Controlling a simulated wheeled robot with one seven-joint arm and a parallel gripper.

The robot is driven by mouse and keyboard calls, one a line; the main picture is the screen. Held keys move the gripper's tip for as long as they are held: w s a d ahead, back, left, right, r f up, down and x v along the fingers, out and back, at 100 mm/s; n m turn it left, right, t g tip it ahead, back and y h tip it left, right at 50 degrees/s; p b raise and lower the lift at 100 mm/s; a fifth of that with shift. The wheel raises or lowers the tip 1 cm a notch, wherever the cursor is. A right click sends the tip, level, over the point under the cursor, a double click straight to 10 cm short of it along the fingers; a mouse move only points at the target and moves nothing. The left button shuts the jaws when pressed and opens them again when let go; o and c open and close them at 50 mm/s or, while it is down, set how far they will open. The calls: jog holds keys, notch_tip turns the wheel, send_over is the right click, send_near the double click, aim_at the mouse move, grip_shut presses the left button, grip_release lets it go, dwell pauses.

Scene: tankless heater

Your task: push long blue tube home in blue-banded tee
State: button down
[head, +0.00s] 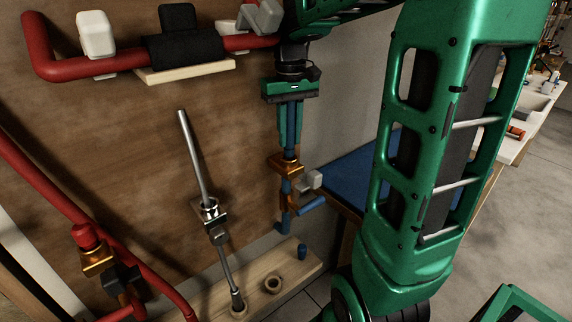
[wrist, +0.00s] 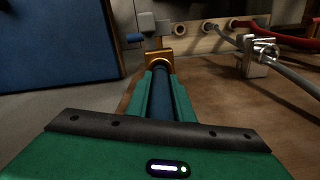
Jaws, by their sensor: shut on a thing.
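The long blue tube (head: 290,125) stands roughly upright in front of the wooden board. My gripper (head: 290,138), pointing down, is shut on it; the green fingers lie along both sides of the tube in the wrist view (wrist: 161,95). Just below the fingertips is a brass-coloured bracket (head: 286,164), also seen ahead in the wrist view (wrist: 159,62). Blue tube shows again below the bracket and meets a copper tee (head: 291,204) with a blue side branch (head: 312,206). I cannot tell how deep the tube sits in the tee.
A grey clamp block (head: 311,180) is right of the bracket. A grey metal pipe (head: 194,155) stands to the left, with red pipes (head: 60,66) beyond. A blue-topped table (head: 350,180) is at right.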

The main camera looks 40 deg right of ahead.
aim_at(289, 103)
jog(key=shift+f, duration=1.35)
dwell(1.3)
jog(key=c, duration=1.5)
grip_release()
notch_tip(289, 103, up, 11)
jog(key=shift+w+f, duration=0.1)
jog(key=shift+f, duration=0.05)
